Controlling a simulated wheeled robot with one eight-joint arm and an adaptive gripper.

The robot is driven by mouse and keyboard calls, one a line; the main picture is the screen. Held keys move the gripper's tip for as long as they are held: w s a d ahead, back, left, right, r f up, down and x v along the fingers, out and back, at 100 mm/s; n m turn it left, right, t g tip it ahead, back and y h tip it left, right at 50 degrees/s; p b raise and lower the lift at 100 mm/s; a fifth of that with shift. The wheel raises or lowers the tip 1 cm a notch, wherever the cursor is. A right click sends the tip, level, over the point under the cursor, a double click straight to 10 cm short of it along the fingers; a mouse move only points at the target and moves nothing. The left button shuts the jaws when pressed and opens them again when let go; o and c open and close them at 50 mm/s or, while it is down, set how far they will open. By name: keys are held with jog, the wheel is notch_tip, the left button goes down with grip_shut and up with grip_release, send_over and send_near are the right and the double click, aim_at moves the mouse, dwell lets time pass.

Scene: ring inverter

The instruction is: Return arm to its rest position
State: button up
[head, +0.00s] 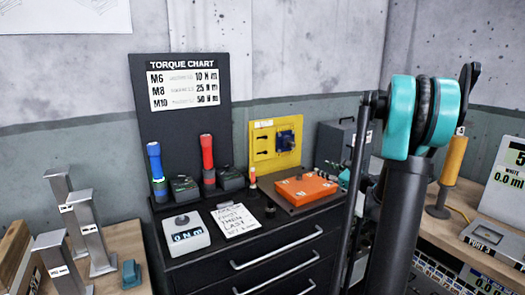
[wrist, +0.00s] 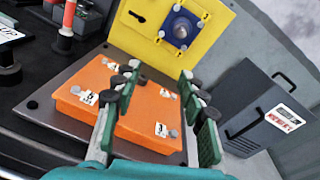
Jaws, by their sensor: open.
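My gripper (wrist: 160,108) is open and empty in the wrist view, its two green-padded fingers apart. It is above an orange box (wrist: 100,82) with white labels and bolt heads, which lies on a dark plate (wrist: 50,68). I cannot tell whether the fingers touch the box. In the head view my teal and black arm (head: 420,110) stands at the right and hides part of the scene. The orange box also shows there (head: 304,190), on top of the black drawer cabinet (head: 285,250).
A yellow panel (wrist: 150,12) with a blue part stands behind the box. A grey case (wrist: 255,115) is at its right. A blue tool (head: 155,165), a red tool (head: 207,155) and a meter (head: 183,233) are on the cabinet. Metal posts (head: 90,225) stand at left.

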jog(key=s+a+f+n+g+h, duration=0.1)
jog(key=s+a+f+n+g, duration=0.1)
jog(key=s+a+f+n, duration=0.25)
jog(key=s+a+f+n+g+h, duration=0.1)
jog(key=s+a+f+n+g, duration=0.15)
jog(key=s+n, duration=0.35)
jog(key=s+a+f+n+g+h, duration=0.1)
jog(key=s+a+f+n+g, duration=0.2)
jog(key=s+a, duration=0.3)
jog(key=s+d+f+n+g+h, duration=0.1)
jog(key=s+d+f+n+h, duration=0.1)
jog(key=s, duration=0.4)
jog(key=s+d+f+n+h, duration=0.2)
jog(key=s+f+n, duration=0.2)
jog(key=s+n, duration=0.2)
jog(key=s+d+f+n+g+h, duration=0.1)
jog(key=s+d+f+n+h, duration=0.1)
jog(key=s, duration=0.5)
jog(key=shift+s+d+f+n+g, duration=0.35)
jog(key=shift+f+n, duration=0.2)
jog(key=shift+n, duration=0.7)
jog(key=shift+a, duration=0.1)
